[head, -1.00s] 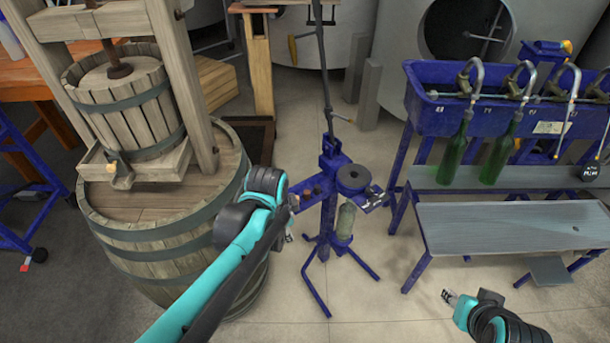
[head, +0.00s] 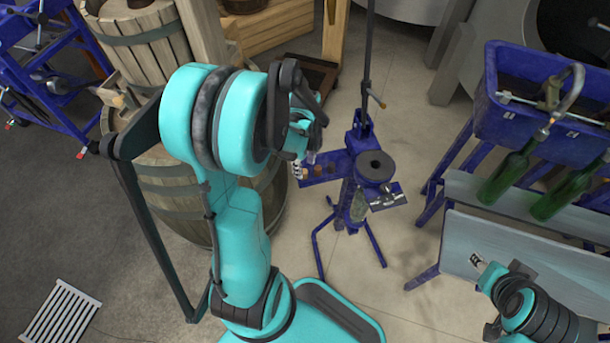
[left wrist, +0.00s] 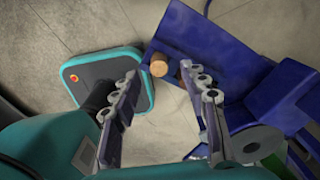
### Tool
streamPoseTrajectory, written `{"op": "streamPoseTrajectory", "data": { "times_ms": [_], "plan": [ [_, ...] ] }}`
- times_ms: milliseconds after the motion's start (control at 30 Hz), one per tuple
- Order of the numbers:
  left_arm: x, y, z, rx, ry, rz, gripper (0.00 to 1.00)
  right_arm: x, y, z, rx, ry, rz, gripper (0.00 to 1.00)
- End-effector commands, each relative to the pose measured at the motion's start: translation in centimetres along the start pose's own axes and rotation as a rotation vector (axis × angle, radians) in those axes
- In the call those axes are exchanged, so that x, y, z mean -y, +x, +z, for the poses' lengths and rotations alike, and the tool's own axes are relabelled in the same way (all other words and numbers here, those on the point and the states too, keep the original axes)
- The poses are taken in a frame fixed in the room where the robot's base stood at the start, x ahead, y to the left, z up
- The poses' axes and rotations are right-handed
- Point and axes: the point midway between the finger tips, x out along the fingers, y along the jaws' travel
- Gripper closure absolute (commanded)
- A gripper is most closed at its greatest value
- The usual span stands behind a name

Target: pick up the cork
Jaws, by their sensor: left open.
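Small brown corks (head: 318,170) stand in a row on the blue tray (head: 343,160) of the corking machine. In the left wrist view one tan cork (left wrist: 158,65) shows between the fingertips, on the blue tray (left wrist: 205,45). A second cork (left wrist: 183,70) is partly hidden behind the right-hand finger. My left gripper (head: 308,157) is open and empty at the left end of the tray, and its two fingers (left wrist: 158,72) point towards the corks. My right gripper (head: 477,260) is at lower right, far from the corks; its jaws are too small to read.
The corking machine's round dark head (head: 375,166) and upright post (head: 368,70) stand right beside the tray. A wooden barrel (head: 165,190) is behind my left arm. Green bottles (head: 510,175) hang at the blue filler (head: 520,100) on the right. Floor between is clear.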

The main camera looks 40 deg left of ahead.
Motion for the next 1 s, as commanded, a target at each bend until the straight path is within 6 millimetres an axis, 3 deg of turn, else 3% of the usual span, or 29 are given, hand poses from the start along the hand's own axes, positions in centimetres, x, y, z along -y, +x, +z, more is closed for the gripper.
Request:
{"op": "streamPoseTrajectory", "data": {
  "times_ms": [33,200,433,633,1000],
  "plan": [
    [0.0,1.4,0.2,0.0,-0.001,0.0,0.56,0.0,0.8,0.6,0.0,0.0,0.0,0.6],
    [-0.1,3.5,0.2,0.0,-0.001,-0.001,0.56,0.0,1.8,1.3,0.0,0.0,0.0,0.6],
    [-0.1,3.5,0.2,0.0,-0.001,-0.001,0.56,0.0,1.6,1.2,0.0,0.0,0.0,0.6],
    [-0.1,3.5,0.2,0.0,-0.001,-0.001,0.89,0.0,1.6,1.2,0.0,0.0,0.0,0.6],
    [-0.1,3.4,0.2,0.0,-0.001,-0.001,0.89,0.0,1.6,1.1,0.0,0.0,0.0,0.6]
  ]
}}
